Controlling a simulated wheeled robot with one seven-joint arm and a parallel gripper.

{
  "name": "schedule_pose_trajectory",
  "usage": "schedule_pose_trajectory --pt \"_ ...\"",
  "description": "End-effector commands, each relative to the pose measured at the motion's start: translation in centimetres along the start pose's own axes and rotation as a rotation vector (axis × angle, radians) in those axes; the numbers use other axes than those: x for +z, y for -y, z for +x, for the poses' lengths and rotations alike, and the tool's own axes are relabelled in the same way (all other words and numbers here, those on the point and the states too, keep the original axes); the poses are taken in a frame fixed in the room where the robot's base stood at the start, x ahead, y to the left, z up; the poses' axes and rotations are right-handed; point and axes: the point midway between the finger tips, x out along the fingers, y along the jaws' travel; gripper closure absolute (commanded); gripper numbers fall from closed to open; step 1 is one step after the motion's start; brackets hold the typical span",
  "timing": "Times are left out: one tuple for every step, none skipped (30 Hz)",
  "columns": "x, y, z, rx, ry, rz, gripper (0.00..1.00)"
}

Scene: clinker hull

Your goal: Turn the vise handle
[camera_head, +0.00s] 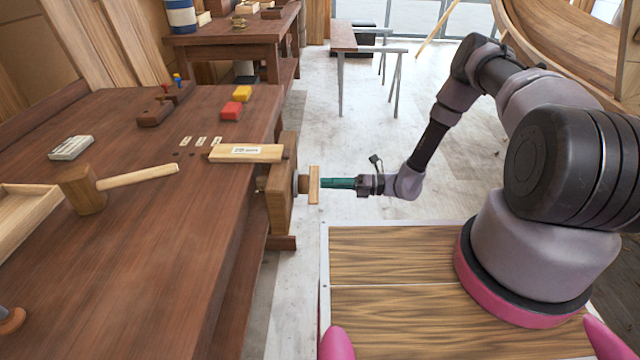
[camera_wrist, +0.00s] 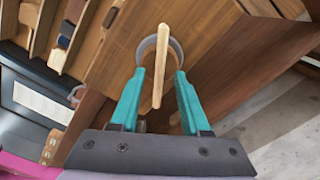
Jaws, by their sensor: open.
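The vise handle (camera_head: 314,184) is a light wooden bar standing nearly upright on the end of the vise screw. The wooden vise (camera_head: 281,200) is on the right edge of the workbench. My gripper (camera_head: 325,183) has teal fingers and reaches the handle from the right, level with its middle. In the wrist view, the handle (camera_wrist: 161,52) runs up between the fingers of my gripper (camera_wrist: 160,73), slightly tilted. The fingers are open, one on each side, with gaps visible to the bar. The round screw collar (camera_wrist: 147,45) shows behind it, partly hidden.
A trestle (camera_head: 345,50) stands farther back. The floor between the bench and the trestle is clear.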

Motion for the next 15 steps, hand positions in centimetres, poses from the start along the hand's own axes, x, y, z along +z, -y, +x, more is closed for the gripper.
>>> schedule_pose_trajectory --pt "-0.1 -0.1 0.9 0.002 -0.002 0.000 0.54" --pt "0.0 0.0 1.3 0.002 -0.001 0.000 0.54" --pt "0.0 0.0 1.7 0.002 -0.001 0.000 0.54" --pt "0.0 -0.1 2.0 0.002 -0.001 0.000 0.54" --pt "0.0 0.0 2.3 0.002 -0.001 0.000 0.54" --pt "0.0 0.0 2.6 0.001 -0.001 0.000 0.54" --pt "0.0 0.0 2.7 0.001 -0.001 0.000 0.54" --pt "0.0 0.0 2.9 0.000 -0.001 0.000 0.54" --pt "0.0 0.0 3.0 0.000 -0.001 0.000 0.54" --pt "0.0 0.0 3.0 0.000 -0.001 0.000 0.54" --pt "0.0 0.0 3.0 0.000 -0.001 0.000 0.54" --pt "0.0 0.0 3.0 0.000 -0.001 0.000 0.54" --pt "0.0 0.0 3.0 0.000 0.000 0.000 0.54" --pt "0.0 0.0 3.0 0.000 0.000 0.000 0.54" --pt "0.0 0.0 3.0 0.000 0.000 0.000 0.54"
